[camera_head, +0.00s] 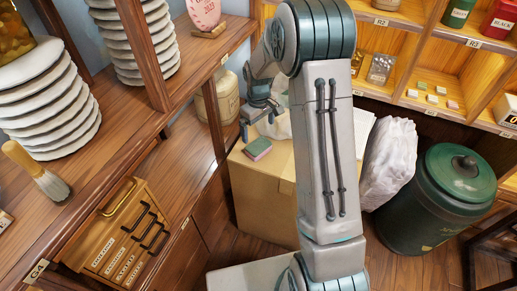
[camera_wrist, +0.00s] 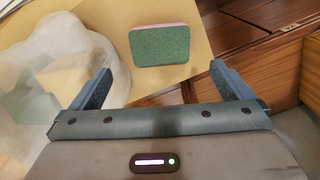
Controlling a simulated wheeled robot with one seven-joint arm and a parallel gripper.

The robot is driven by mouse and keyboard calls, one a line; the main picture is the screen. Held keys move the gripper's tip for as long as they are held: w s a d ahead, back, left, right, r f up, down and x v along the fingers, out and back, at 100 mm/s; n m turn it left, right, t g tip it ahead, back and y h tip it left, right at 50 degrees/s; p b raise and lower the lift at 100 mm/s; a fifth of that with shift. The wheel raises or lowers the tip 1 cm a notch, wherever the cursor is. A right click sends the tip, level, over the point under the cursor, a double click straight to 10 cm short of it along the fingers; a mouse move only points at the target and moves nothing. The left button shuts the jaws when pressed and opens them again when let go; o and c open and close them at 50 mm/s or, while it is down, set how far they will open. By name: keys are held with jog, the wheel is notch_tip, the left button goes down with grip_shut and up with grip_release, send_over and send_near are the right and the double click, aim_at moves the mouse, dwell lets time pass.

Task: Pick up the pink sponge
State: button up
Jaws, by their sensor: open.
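The sponge (camera_head: 257,148) lies flat on top of a cardboard box (camera_head: 254,189), near the box's left edge in the head view. It is green on top with a pink side. In the wrist view the sponge (camera_wrist: 160,45) is ahead of the fingertips, roughly centred between them sideways. My gripper (camera_wrist: 160,78) is open and empty, with the sponge beyond its jaws and not touched.
A pale plastic bag (camera_wrist: 62,75) lies beside the sponge at left in the wrist view. Another whitish bag (camera_head: 389,165) and a green lidded bin (camera_head: 440,199) stand right of the box. A wooden shelf (camera_head: 170,137) with stacked tea cakes (camera_head: 48,105) runs along the left.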

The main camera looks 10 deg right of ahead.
aim_at(258, 145)
notch_tip(258, 145, down, 10)
jog(key=shift+r, duration=0.2)
dwell(0.3)
jog(key=c, duration=1)
jog(key=shift+o, duration=0.2)
jog(key=shift+r, duration=0.1)
jog(key=shift+r, duration=0.55)
notch_tip(258, 145, up, 3)
jog(key=shift+f, duration=0.15)
jog(key=s+d+r, duration=0.7)
jog(key=d, duration=0.2)
jog(key=shift+d, duration=0.15)
